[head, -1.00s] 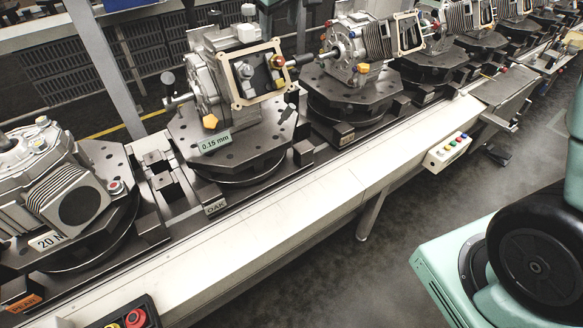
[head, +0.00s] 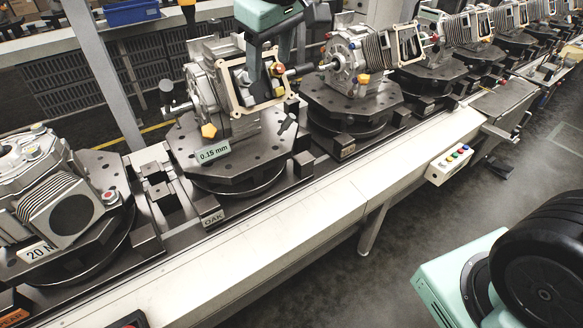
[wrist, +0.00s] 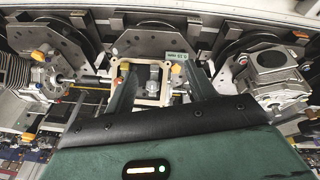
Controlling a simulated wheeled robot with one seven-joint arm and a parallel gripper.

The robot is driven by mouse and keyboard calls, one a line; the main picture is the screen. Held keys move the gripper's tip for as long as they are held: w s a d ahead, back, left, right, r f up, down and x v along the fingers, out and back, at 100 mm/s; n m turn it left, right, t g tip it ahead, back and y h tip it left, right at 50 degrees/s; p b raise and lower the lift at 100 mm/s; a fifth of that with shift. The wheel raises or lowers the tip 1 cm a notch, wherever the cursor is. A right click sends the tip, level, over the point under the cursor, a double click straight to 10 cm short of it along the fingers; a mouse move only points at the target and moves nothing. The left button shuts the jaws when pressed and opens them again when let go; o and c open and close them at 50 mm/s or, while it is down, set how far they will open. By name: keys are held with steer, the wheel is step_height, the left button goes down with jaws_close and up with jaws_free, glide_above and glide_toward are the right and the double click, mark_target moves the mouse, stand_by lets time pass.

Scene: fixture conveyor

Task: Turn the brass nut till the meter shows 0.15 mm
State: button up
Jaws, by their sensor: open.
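In the head view the middle fixture carries a grey gear housing (head: 205,90) with a cream square frame (head: 231,93). A small brass-coloured nut (head: 277,69) sits at the frame's right side, partly crowded by my gripper. A tag (head: 213,152) on the plate reads 0.15 mm. In the wrist view my gripper (wrist: 158,75) straddles the cream frame (wrist: 139,96); I see nothing held, and cannot pick out the nut.
Similar fixtures with housings stand close on both sides, one at the left (head: 50,195) and one at the right (head: 350,80). A white conveyor rail (head: 290,225) runs along the front. A button box (head: 449,164) hangs off it.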

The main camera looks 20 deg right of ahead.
steer(key=s+a+f+g+b, duration=0.1)
steer(key=s+f, duration=0.4)
steer(key=s, duration=0.3)
steer(key=s+a+f+n+g+b, duration=0.1)
steer(key=s+f, duration=0.4)
steer(key=s, duration=0.3)
steer(key=shift+f, duration=0.35)
steer(key=shift+a, duration=0.1)
steer(key=s+d+f+g+b, duration=0.1)
steer(key=s+d+f, duration=0.1)
steer(key=s+f, duration=0.3)
steer(key=s, duration=0.3)
steer(key=shift+s+n+g, duration=0.3)
steer(key=shift+s, duration=0.05)
